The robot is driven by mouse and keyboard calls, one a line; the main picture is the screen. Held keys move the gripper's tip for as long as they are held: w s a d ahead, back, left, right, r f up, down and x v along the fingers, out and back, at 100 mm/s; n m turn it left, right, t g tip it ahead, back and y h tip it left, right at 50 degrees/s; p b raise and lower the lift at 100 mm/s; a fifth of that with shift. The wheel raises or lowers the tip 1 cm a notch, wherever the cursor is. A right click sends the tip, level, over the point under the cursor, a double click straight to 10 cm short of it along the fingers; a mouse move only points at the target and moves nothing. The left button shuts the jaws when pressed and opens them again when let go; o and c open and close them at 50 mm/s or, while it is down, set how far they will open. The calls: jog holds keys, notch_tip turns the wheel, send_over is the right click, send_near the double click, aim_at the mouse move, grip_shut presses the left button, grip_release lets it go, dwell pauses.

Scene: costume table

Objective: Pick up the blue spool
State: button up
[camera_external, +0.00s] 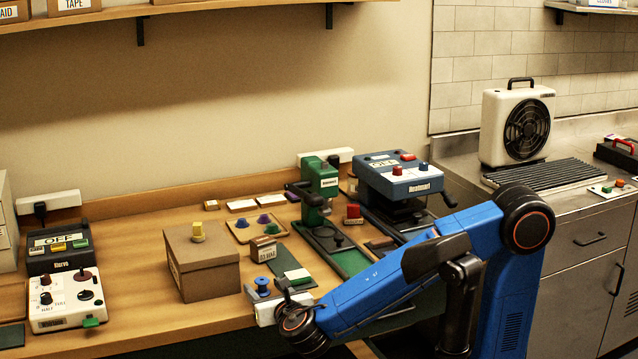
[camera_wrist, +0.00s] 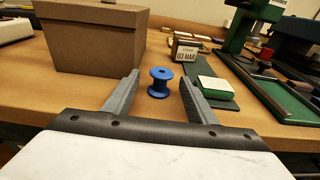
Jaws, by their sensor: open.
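The blue spool (camera_wrist: 159,83) stands upright on the wooden table in the wrist view. It shows between and just beyond the two fingertips of my open gripper (camera_wrist: 158,88). The jaws are empty, with a gap on each side of the spool. In the external view the spool (camera_external: 263,285) is in front of the small date box, at the end of my gripper (camera_external: 268,298). My wrist partly hides the gripper there.
A brown cardboard box (camera_wrist: 92,42) stands close on the left. A small box marked with a date (camera_wrist: 186,48) is behind the spool. A green mat (camera_wrist: 225,92) with a green-and-white block (camera_wrist: 215,88) lies to the right. Green and blue machines (camera_external: 318,185) stand further right.

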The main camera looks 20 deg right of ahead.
jog(key=shift+w+f, duration=0.2)
jog(key=shift+w, duration=1.05)
jog(key=c, duration=1.1)
